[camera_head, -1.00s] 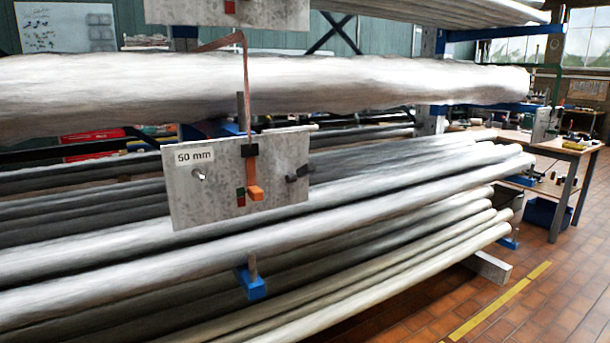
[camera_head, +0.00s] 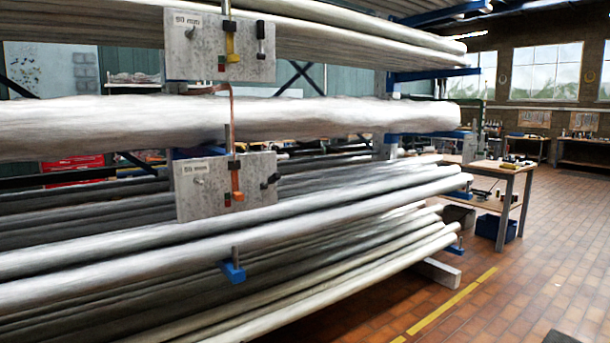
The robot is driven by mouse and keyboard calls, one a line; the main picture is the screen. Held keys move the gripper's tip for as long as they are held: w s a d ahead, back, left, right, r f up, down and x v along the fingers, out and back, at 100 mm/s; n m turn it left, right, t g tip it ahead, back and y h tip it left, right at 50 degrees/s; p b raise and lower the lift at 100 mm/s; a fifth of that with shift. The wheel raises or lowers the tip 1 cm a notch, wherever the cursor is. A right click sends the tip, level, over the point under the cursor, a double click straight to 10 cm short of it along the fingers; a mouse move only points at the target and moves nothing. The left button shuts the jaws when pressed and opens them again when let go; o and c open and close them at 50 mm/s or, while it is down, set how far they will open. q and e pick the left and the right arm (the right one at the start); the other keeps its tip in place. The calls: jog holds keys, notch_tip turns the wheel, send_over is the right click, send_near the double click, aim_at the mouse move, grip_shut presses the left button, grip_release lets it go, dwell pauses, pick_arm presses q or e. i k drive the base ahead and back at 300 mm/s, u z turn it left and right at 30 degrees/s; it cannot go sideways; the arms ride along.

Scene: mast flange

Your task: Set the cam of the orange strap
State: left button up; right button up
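The orange strap (camera_head: 233,120) comes from the wrapped bundle above and runs down to the lower grey plate, which is labelled 50 mm (camera_head: 205,198). An orange cam lever (camera_head: 236,185) sits on that plate below a black block, with a small red and dark marker (camera_head: 227,200) beside it. A black knob (camera_head: 271,181) is at the plate's right and a metal stud at its left. The upper grey plate (camera_head: 200,62) carries a yellow lever (camera_head: 231,45) and a black handle. Neither of my grippers shows.
A large wrapped bundle (camera_head: 330,115) lies across the rack between the plates. Several long pipes (camera_head: 350,190) fill the lower rack, with blue rack arms (camera_head: 232,272) sticking out. A workbench (camera_head: 500,172) stands at right. Open tiled floor (camera_head: 530,290) lies at lower right.

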aim_at(276, 177)
jog(key=z, duration=0.25)
jog(key=i, duration=1.15)
jog(key=u, duration=0.25)
